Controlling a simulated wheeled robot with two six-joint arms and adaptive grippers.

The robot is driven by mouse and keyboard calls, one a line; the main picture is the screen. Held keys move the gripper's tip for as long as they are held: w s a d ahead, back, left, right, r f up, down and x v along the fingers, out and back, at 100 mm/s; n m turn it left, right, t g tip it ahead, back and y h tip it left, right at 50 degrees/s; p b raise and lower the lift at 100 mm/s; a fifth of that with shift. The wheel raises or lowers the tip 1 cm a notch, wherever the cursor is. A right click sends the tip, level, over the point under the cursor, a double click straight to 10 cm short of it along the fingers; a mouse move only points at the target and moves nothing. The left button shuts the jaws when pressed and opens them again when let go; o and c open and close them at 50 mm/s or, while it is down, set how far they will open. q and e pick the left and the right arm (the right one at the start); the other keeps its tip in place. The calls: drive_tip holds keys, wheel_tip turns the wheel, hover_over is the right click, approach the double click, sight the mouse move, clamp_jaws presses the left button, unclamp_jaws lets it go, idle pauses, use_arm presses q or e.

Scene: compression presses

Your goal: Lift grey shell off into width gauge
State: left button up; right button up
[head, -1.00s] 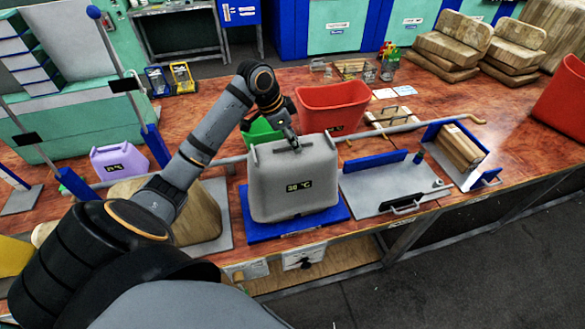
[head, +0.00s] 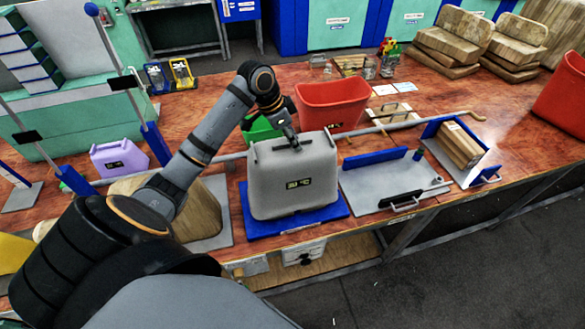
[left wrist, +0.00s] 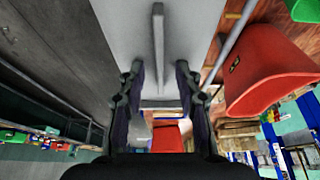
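The grey shell (head: 293,185) stands upright on a blue base (head: 256,233) near the table's front edge, with a small dark display on its front. My left gripper (head: 289,143) is at the shell's top, by its raised ridge. In the left wrist view, the fingers of the left gripper (left wrist: 159,78) are spread, with the grey ridge (left wrist: 158,45) of the shell between them and gaps visible on both sides. Right of the shell lies a grey plate (head: 375,188) with a blue fence and post, likely the width gauge. My right gripper is not in view.
A red bin (head: 332,103) and a partly hidden green bin (head: 262,130) stand behind the shell. A blue-walled holder (head: 481,168) with wooden blocks is at the right. A wooden-looking block (head: 200,213) and a purple container (head: 119,158) are to the left. The plate's middle is bare.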

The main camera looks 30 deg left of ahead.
use_arm(q)
clamp_jaws()
idle(0.5)
